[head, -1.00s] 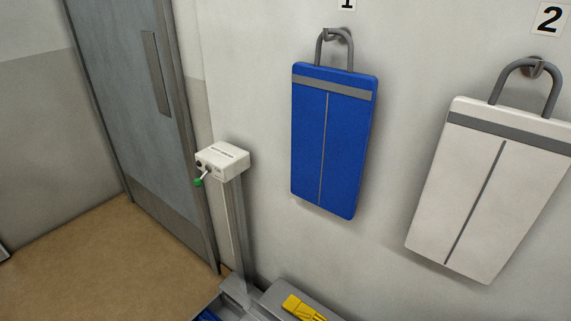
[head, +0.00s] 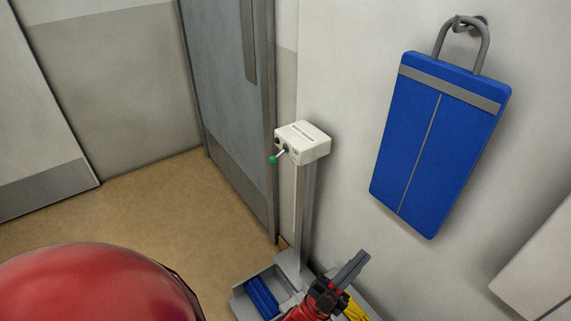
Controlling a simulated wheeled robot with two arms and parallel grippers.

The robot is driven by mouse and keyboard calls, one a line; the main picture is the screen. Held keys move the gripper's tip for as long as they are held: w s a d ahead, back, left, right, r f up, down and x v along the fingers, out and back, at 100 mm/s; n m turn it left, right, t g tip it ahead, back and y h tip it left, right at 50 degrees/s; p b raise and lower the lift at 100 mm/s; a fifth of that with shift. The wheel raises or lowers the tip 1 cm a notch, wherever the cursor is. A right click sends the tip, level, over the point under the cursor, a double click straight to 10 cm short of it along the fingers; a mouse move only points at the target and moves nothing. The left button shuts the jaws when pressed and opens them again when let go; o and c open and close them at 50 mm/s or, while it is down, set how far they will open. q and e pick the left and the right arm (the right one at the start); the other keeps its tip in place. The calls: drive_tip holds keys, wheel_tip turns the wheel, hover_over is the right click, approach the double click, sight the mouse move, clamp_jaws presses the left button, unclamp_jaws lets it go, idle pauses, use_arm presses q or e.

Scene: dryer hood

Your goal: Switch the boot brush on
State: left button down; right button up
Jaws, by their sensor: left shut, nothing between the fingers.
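The boot brush machine has a white control box (head: 304,143) on top of a grey post (head: 303,210). A small lever with a green knob (head: 273,160) sticks out from the box's front left. At the foot of the post is a grey tray (head: 240,297) with a blue brush (head: 263,296) in it. My left gripper (head: 359,260), dark with red parts, is at the bottom, below and to the right of the control box and apart from it. Its fingers are shut and empty. My right gripper is out of view.
A yellow item (head: 355,309) lies behind my gripper. A grey door (head: 230,100) stands behind the post. The brown floor (head: 150,205) at the left is clear.

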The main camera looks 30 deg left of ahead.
use_arm(q)
drive_tip(key=w+f+m+g+y+p, duration=0.25)
drive_tip(key=w+f+y, duration=0.25)
drive_tip(key=w, duration=0.3)
drive_tip(key=w+f+m+g+y+p, duration=0.1)
drive_tip(key=w+f+g+y, duration=0.35)
drive_tip(key=w, duration=0.45)
drive_tip(key=w+a+g+y+p, duration=0.1)
drive_tip(key=w+a+y, duration=0.1)
drive_tip(key=a+y, duration=0.6)
drive_tip(key=s+a+r+n+g+y, duration=0.2)
drive_tip(key=s+a+r+g+y, duration=0.1)
drive_tip(key=a, duration=0.4)
drive_tip(key=s+a+r+n+g+y+p, duration=0.1)
drive_tip(key=s+a+r+n+g+y, duration=0.1)
drive_tip(key=a+y, duration=0.4)
wheel_tip(320, 180, up, 2)
drive_tip(key=shift+s+a+r+n+g, duration=0.2)
drive_tip(key=shift+s+a+n+g, duration=0.35)
drive_tip(key=shift+a, duration=0.45)
drive_tip(key=shift+w+a+p, duration=0.1)
drive_tip(key=shift+w+p, duration=0.05)
drive_tip(key=shift+p, duration=0.15)
